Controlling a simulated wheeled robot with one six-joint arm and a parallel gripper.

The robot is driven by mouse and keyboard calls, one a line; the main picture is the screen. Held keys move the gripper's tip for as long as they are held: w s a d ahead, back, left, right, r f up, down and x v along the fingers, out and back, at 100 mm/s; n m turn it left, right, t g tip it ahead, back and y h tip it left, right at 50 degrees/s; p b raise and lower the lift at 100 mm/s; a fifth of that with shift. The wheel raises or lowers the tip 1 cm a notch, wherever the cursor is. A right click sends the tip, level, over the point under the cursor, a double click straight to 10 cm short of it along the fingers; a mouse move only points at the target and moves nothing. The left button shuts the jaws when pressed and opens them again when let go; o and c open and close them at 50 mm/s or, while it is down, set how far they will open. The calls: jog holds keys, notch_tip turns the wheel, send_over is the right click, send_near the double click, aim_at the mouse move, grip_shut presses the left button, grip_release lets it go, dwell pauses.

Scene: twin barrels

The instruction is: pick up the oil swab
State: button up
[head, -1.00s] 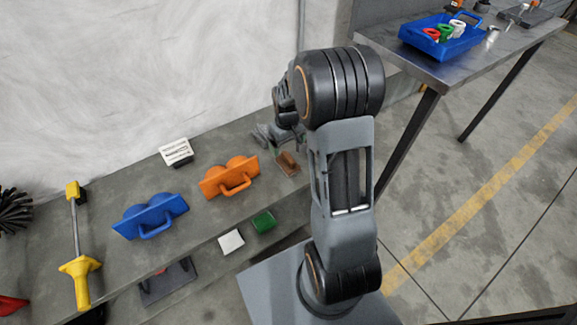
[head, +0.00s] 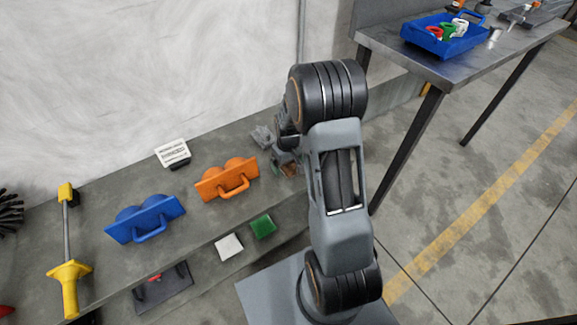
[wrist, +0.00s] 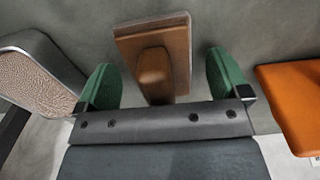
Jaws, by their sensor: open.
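A brown wood-coloured block with a raised grip (wrist: 153,68), which I take to be the oil swab, lies on the grey bench top. In the wrist view its grip sits between my gripper's (wrist: 161,75) two green fingers, with a gap on each side. My gripper is open and not clasping it. In the head view only a small part of the brown block (head: 290,170) shows, as my arm and gripper (head: 286,152) cover most of it. I cannot tell the height of the fingers above the bench.
An orange twin-domed piece with a handle (head: 228,180) lies left of my gripper; it also shows in the wrist view (wrist: 294,105). A grey item with a textured face (wrist: 40,70) is close on the other side. A blue twin-domed piece (head: 146,219) and white block (head: 172,152) stand farther left.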

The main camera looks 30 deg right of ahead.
jog(key=shift+c, duration=0.2)
jog(key=shift+r, duration=0.1)
jog(key=c, duration=1)
jog(key=shift+r, duration=0.1)
jog(key=shift+r+p, duration=0.3)
jog(key=shift+r, duration=0.3)
jog(key=shift+s+a+r+p, duration=0.85)
jog(key=shift+s+a+r, duration=0.45)
jog(key=shift+s+r, duration=0.65)
jog(key=shift+s+a+r+p, duration=0.8)
jog(key=shift+s+a+r, duration=0.5)
jog(key=shift+s+r, duration=0.65)
jog(key=shift+s+a+r+p, duration=0.85)
jog(key=shift+s+a+r, duration=0.45)
jog(key=shift+s+r, duration=0.65)
